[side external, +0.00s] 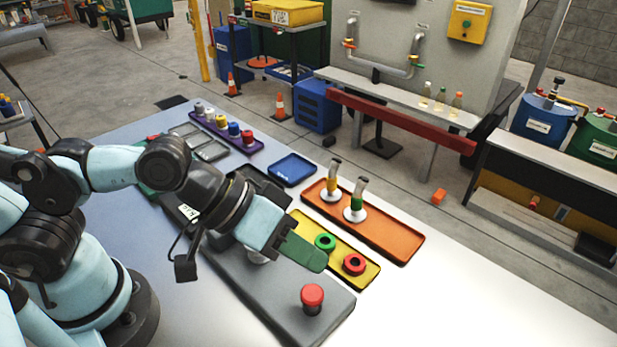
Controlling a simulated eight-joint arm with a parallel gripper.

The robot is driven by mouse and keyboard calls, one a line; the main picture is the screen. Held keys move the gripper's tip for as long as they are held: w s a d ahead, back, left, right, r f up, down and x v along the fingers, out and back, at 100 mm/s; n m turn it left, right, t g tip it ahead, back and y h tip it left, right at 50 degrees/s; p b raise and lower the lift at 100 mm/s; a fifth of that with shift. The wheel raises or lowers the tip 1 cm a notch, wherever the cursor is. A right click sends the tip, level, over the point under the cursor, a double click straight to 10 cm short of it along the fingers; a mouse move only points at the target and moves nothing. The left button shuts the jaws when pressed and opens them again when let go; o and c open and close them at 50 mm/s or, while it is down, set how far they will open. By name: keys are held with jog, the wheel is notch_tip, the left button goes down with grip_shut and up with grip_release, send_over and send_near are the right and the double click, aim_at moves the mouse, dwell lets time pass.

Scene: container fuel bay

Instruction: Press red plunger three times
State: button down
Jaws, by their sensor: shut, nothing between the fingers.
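The red plunger (312,296) has a round red cap on a short stem. It stands upright near the right end of a long grey base (258,290) on the table. My gripper (306,253), with flat green fingers, is shut and empty. In the picture it shows above the plunger and a little to its left, with a visible gap between the fingertips and the red cap.
A yellow tray (370,281) beside the base holds a green ring (325,242) and a red ring (353,264). An orange tray (398,246) behind it holds two upright nozzle-like pieces. A blue tray (292,170) lies farther back. The table's front right is clear.

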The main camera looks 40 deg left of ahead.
aim_at(314, 291)
jog(key=shift+f, duration=2.05)
jog(key=shift+f, duration=0.15)
dwell(0.6)
jog(key=shift+f, duration=0.3)
jog(key=shift+f, duration=1.3)
dwell(1.4)
jog(key=shift+r, duration=1.75)
jog(key=shift+r, duration=2.5)
